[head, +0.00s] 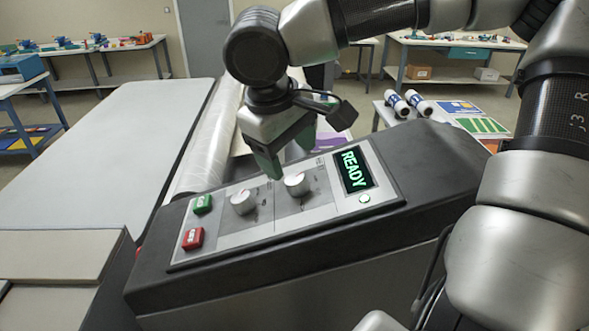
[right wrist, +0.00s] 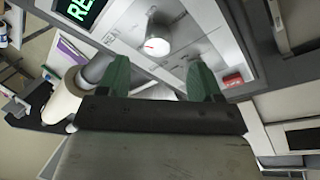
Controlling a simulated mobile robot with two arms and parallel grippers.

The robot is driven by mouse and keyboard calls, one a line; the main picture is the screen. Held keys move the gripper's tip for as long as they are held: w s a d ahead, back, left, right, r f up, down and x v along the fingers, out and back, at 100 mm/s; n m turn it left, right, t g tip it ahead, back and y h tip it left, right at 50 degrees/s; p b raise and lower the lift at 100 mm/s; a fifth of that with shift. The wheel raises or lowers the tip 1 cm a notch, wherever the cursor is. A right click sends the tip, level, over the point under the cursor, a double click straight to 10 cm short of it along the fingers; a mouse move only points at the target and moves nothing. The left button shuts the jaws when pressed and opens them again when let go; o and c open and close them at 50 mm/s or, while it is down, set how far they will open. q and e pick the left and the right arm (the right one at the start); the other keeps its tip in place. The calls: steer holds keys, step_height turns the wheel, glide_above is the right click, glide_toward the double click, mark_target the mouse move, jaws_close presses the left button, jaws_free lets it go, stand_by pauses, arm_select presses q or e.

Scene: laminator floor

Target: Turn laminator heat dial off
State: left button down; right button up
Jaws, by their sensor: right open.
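The laminator's control panel (head: 330,203) carries two round silver-white dials, a left dial (head: 243,201) and a right dial (head: 297,184). My right gripper (head: 288,162) is open and empty, with green fingers pointing down just above and behind the right dial. In the right wrist view, one dial (right wrist: 152,46) with a red mark shows beyond the gap between the fingers (right wrist: 158,75). The other dial is largely hidden behind a finger there. My left gripper is out of view.
A lit green READY display (head: 354,170) sits right of the dials. A green button (head: 203,204) and a red button (head: 193,239) sit left. A clear film roll (head: 208,150) and a pale table (head: 100,150) lie behind.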

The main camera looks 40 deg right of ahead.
mark_target(295, 177)
steer(key=x, duration=0.4)
steer(key=p+x, duration=0.1)
steer(key=shift+w+d+f, duration=0.3)
steer(key=shift+d+f, duration=0.05)
steer(key=shift+f, duration=0.3)
steer(key=shift+s, duration=0.1)
steer(key=shift+c, duration=0.3)
steer(key=c, duration=0.9)
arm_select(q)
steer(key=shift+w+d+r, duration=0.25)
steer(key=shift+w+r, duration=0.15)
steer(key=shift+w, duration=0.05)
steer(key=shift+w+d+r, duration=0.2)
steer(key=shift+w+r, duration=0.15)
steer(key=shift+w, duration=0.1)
arm_select(e)
steer(key=shift+o, duration=0.2)
steer(key=shift+n, duration=0.3)
steer(key=n+y, duration=0.1)
steer(key=n, duration=0.4)
steer(key=shift+d, duration=0.1)
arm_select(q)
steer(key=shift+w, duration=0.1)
arm_select(e)
steer(key=n, duration=0.3)
steer(key=n+g+y, duration=0.1)
steer(key=n, duration=0.1)
steer(key=shift+w+r+n, duration=0.1)
steer(key=shift+w+n, duration=0.1)
steer(key=shift+n, duration=0.2)
